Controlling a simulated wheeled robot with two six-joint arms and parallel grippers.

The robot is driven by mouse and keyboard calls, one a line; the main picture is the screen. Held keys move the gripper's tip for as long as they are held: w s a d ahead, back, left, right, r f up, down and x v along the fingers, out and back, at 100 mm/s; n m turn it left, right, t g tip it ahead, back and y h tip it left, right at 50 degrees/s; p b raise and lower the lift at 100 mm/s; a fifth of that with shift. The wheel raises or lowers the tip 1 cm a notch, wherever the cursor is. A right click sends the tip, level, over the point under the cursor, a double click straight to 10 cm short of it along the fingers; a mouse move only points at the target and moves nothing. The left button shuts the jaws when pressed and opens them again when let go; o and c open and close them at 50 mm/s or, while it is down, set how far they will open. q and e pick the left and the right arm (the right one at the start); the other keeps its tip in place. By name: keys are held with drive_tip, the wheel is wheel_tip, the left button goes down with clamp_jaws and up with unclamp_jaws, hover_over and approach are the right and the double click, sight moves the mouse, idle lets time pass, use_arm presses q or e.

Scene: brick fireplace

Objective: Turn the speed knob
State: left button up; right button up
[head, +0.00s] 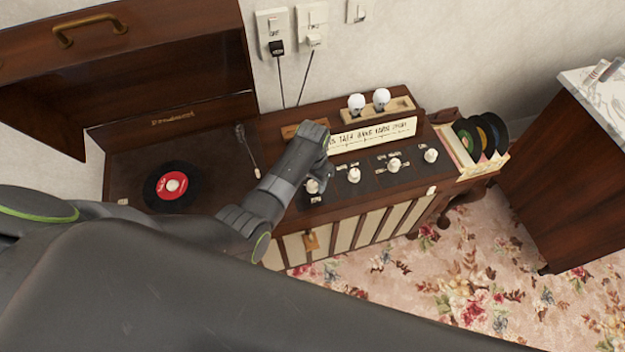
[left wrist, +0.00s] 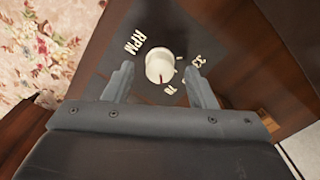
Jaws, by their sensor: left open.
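The speed knob (left wrist: 160,65) is a round cream knob with a red mark, on a dark panel marked RPM, 33 and other, less legible figures. In the head view the same knob (head: 312,186) is the leftmost in a row on the record player cabinet's front panel, partly covered by my left gripper (head: 318,164). In the left wrist view my left gripper (left wrist: 159,76) is open, with one finger on each side of the knob. A gap shows on both sides; contact is not visible. My right gripper is not in view.
Three more knobs (head: 393,165) stand to the right. A turntable holds a red-labelled record (head: 172,186), with a tonearm (head: 246,150) beside it and a raised lid (head: 130,70) behind. Two white bulbs (head: 369,101) sit in a wooden holder. Records (head: 480,138) stand at the cabinet's right end.

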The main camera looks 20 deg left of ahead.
use_arm(q)
drive_tip(key=shift+f, duration=0.3)
drive_tip(key=c, duration=1)
drive_tip(key=n+p, duration=0.2)
drive_tip(key=n, duration=0.1)
drive_tip(key=shift+r, duration=0.1)
drive_tip(key=n+p, duration=0.1)
drive_tip(key=n, duration=0.2)
drive_tip(key=shift+n+p, duration=0.4)
drive_tip(key=shift+n, duration=1)
